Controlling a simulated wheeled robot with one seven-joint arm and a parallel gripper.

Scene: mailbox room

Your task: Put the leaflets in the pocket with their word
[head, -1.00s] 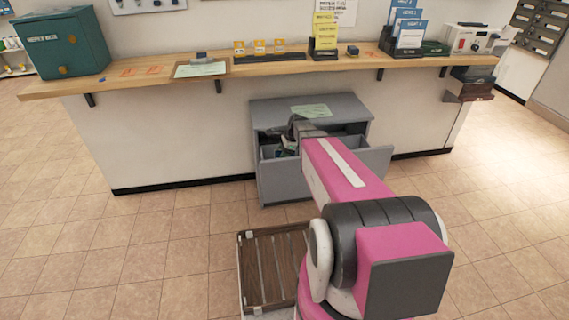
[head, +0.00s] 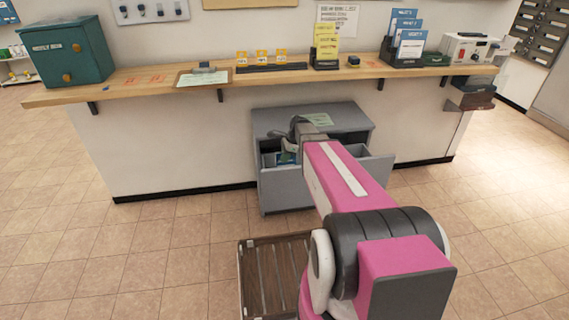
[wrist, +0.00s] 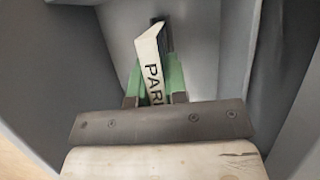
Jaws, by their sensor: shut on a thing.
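In the head view my gripper (head: 287,157) is at the open drawer (head: 270,182) of a grey cabinet, partly hidden by my arm. On the counter, a dark holder has yellow leaflets (head: 326,44), and a stepped holder to its right has blue and white leaflets (head: 410,46). Their words are too small to read surely.
The grey cabinet (head: 345,112) stands against the counter front with a green sheet on top. The wooden counter (head: 140,82) holds a teal box (head: 65,50), a clipboard (head: 203,78), small yellow cards and a white machine (head: 470,48). Tiled floor is clear at left.

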